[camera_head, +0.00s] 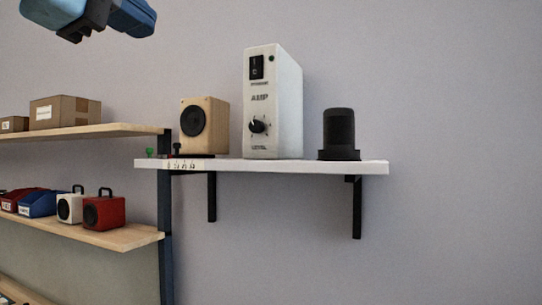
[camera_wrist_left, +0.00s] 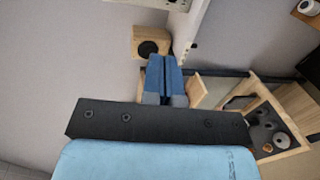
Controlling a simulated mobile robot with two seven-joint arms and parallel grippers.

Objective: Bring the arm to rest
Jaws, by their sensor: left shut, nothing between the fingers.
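My left gripper (camera_head: 140,20) hangs in the air at the top left of the head view, cut off by the upper edge. It is above and left of the white wall shelf (camera_head: 350,168) and clear of it. In the left wrist view its two blue fingers (camera_wrist_left: 166,62) lie side by side, shut with nothing between them. My right gripper is in neither view.
On the white shelf stand a wooden speaker (camera_head: 204,126), a tall white amp (camera_head: 273,103) and a black cylinder (camera_head: 339,130). At left, a rack (camera_head: 163,215) holds cardboard boxes (camera_head: 59,112), bins (camera_head: 37,204) and a red speaker (camera_head: 104,211). Wall space right is free.

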